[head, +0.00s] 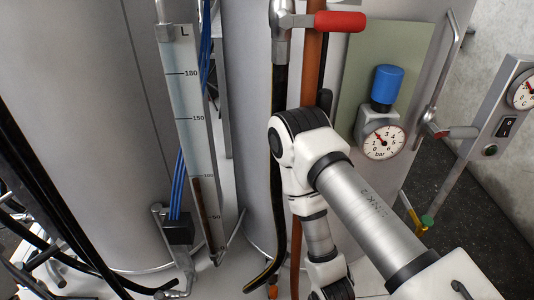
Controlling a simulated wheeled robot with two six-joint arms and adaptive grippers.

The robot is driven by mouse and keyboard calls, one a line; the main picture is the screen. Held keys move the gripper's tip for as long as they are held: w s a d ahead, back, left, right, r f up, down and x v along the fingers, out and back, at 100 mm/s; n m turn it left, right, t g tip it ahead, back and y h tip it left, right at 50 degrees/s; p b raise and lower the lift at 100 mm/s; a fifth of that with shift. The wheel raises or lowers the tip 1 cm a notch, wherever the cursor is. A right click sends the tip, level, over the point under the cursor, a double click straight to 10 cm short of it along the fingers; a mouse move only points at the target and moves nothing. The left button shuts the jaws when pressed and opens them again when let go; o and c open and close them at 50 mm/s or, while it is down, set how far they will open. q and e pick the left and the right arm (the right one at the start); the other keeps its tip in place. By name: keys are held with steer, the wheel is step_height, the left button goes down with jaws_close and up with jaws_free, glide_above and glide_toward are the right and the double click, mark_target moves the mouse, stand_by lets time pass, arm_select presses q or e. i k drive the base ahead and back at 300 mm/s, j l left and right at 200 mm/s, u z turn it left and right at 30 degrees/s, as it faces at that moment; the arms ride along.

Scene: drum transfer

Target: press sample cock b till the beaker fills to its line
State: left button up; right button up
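No beaker shows in this view. I cannot tell which fitting, if any, is sample cock b. A small tap-like fitting with a green knob and yellow body (418,220) sits at the right, behind my arm. My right arm comes in from the lower right, bends in front of the orange pipe, and runs down past the bottom edge. Its gripper is not in view. My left arm and gripper are not in view.
A level gauge (194,100) marked in litres stands at the left, its brown column near 100. A red valve handle (340,21), a pressure gauge (384,142) with blue cap (387,84), a black hose (277,190) and a switch box (500,128) surround my arm.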

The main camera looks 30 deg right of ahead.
mark_target(426, 221)
steer(key=k+z, duration=0.15)
steer(key=z, duration=0.25)
steer(key=k+z, duration=0.2)
steer(key=z, duration=0.2)
steer(key=l+z, duration=0.1)
steer(key=z, duration=0.4)
steer(key=l+z, duration=0.15)
steer(key=z, duration=0.35)
steer(key=k, duration=0.05)
